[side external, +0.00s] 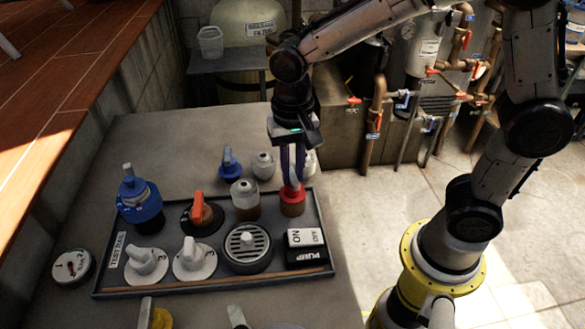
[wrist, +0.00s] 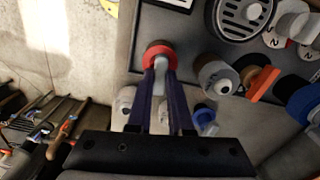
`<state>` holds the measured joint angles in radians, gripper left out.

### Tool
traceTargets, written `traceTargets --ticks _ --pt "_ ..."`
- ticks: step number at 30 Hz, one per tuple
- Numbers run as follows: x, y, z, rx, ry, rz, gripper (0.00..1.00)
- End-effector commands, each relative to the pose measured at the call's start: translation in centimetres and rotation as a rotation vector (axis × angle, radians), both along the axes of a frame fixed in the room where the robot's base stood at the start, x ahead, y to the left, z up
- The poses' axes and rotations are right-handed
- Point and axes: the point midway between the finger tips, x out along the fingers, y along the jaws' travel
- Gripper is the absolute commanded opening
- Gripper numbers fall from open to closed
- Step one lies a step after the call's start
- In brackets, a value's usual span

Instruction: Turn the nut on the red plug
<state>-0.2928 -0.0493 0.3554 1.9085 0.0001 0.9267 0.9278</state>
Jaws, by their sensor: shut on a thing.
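The red plug (side external: 292,196) stands at the right back of the dark tray on a brown base; it also shows at the top of the wrist view (wrist: 154,52). A pale grey piece, seemingly its nut (wrist: 161,65), rises from the middle of the red ring. My gripper (side external: 292,181) points down from above, with its two purple fingers on either side of the grey piece. The fingers (wrist: 160,76) are shut on it and hide part of it. I cannot tell how far it is turned.
A grey-topped plug (side external: 245,197) stands just left of the red one. An orange-handled valve (side external: 202,213), a blue valve (side external: 140,203), white knobs, a round grille and a switch (side external: 305,238) share the tray (side external: 110,290). Loose blue and white parts lie behind it.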

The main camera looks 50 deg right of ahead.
Motion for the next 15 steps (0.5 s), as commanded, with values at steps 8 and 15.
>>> traceTargets --ticks 8,15 --pt "0.01 0.0 0.0 0.0 0.0 0.262 0.0" --pt "0.01 0.0 0.01 0.0 0.0 0.49 0.0"
